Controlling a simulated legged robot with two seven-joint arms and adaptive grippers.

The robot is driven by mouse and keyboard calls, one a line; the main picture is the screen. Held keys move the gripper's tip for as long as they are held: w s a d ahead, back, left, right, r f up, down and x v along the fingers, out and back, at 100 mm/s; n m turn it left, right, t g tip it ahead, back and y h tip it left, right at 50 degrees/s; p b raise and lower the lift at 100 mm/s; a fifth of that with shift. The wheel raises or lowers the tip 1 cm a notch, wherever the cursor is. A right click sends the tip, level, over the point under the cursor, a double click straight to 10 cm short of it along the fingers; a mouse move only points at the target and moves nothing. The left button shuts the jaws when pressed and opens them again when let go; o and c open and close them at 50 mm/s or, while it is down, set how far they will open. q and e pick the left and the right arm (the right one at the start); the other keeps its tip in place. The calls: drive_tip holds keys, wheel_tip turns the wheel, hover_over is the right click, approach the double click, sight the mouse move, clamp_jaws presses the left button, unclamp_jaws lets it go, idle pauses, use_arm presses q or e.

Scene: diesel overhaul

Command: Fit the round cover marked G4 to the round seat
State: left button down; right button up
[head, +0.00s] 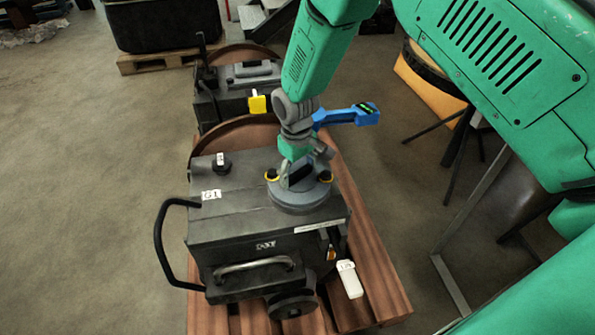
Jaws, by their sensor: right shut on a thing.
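A round grey cover (299,201) is at the right side of the top of the dark engine block (250,228). My right gripper (298,178) comes down from above and is shut on the raised middle of the cover. No G4 mark can be read on it from here. The round seat is not visible; the cover and gripper may hide it. I cannot tell whether the cover rests flat on the block or hangs just above it. My left gripper is not in view.
The block stands on a reddish wooden pallet (372,270). A G1 label (211,194) and a small black cap (221,165) are at its left top. A curved black handle (160,245) juts left. A white tagged piece (350,281) lies at right. Floor at left is clear.

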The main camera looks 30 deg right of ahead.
drive_tip(key=o, duration=1.6)
drive_tip(key=shift+o, duration=0.2)
drive_tip(key=shift+r, duration=0.15)
wheel_tip(320, 180, up, 12)
drive_tip(key=shift+a, duration=0.25)
